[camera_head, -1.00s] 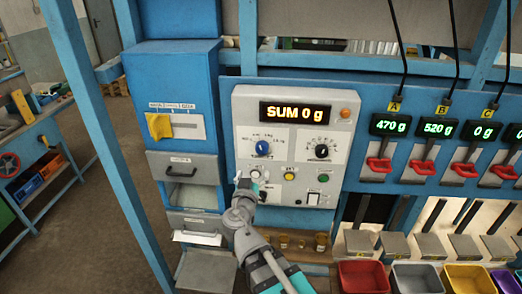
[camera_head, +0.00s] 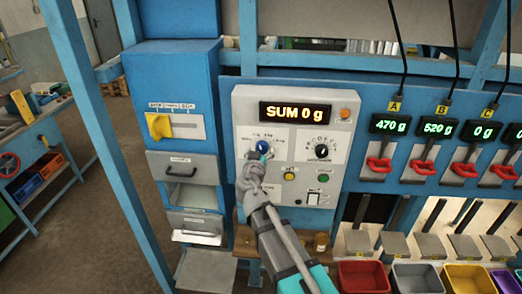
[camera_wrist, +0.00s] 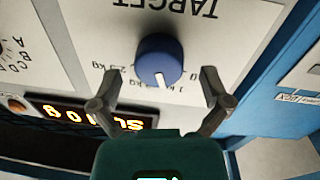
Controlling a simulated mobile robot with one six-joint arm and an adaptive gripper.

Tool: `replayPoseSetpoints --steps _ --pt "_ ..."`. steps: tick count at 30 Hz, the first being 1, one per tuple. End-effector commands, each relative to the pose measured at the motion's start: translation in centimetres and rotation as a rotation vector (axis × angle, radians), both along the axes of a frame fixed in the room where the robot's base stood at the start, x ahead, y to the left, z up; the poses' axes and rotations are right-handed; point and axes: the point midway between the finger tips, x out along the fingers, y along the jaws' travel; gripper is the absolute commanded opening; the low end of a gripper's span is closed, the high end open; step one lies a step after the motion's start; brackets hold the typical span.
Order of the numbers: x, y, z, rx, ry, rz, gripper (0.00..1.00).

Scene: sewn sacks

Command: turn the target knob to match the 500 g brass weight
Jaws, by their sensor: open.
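The blue target knob (camera_head: 263,147) sits at the left of the grey control panel (camera_head: 243,200), below a display (camera_head: 295,111) reading SUM 0 g. In the wrist view the knob (camera_wrist: 160,60) has a white pointer line and a printed scale around it, shown upside down under the word TARGET. My gripper (camera_wrist: 160,92) is open, with one finger on each side of the knob and visible gaps between. In the head view my gripper (camera_head: 256,163) is in front of the panel just below the knob. A brass weight (camera_head: 321,242) stands on the wooden shelf; its marking is too small to read.
A black knob (camera_head: 321,151) is to the right on the panel, with buttons (camera_head: 289,176) and a switch (camera_head: 313,198) below. Scale displays (camera_head: 390,124) and coloured bins (camera_head: 363,276) are right.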

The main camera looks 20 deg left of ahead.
Motion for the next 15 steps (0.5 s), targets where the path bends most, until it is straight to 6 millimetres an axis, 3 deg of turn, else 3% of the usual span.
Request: replayPoseSetpoints --steps 12,13,15 --pt "0.55 0.1 0.0 0.0 0.0 0.001 0.97" --pt "0.54 0.1 0.0 0.0 0.0 0.001 0.96" --pt "0.54 0.11 0.0 0.0 0.0 0.001 0.83"
